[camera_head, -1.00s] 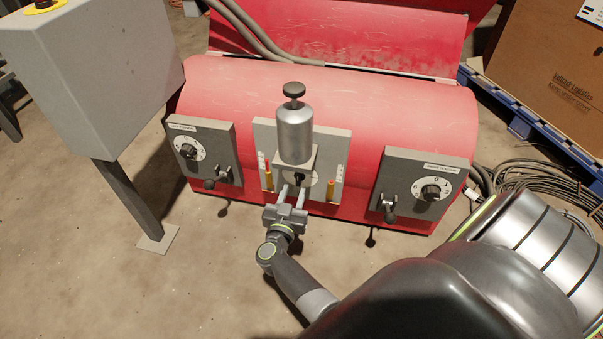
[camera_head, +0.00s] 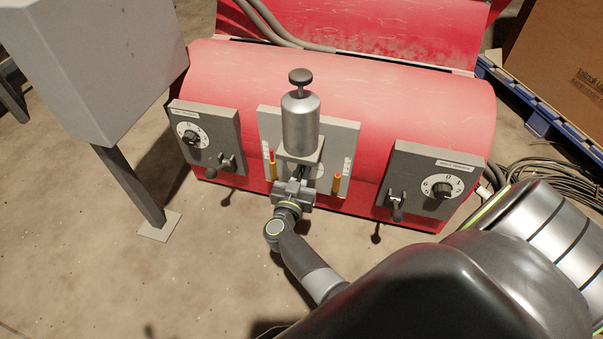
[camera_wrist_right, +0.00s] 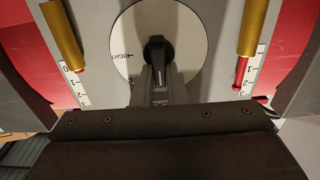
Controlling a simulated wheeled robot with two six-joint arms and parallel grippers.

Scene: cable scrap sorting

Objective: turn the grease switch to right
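The grease switch (camera_wrist_right: 155,48) is a black knob on a round white dial (camera_wrist_right: 190,40), below the silver grease canister (camera_head: 300,122). In the right wrist view the knob's long axis runs roughly up and down, with a white mark on its lower part. The upside-down word RIGHT stands on the dial's left side in that view. My right gripper (camera_head: 300,178) is at the dial; its fingers (camera_wrist_right: 160,85) appear close together on either side of the knob's lower part. The canister's bracket partly hides the dial in the head view. My left gripper is not in view.
Side panels with dials and levers flank the switch, one left (camera_head: 205,138) and one right (camera_head: 430,187). Yellow cylinders with red tips (camera_head: 336,184) stand close beside the dial. A grey box on a post (camera_head: 90,65) stands at left. Cables lie at right.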

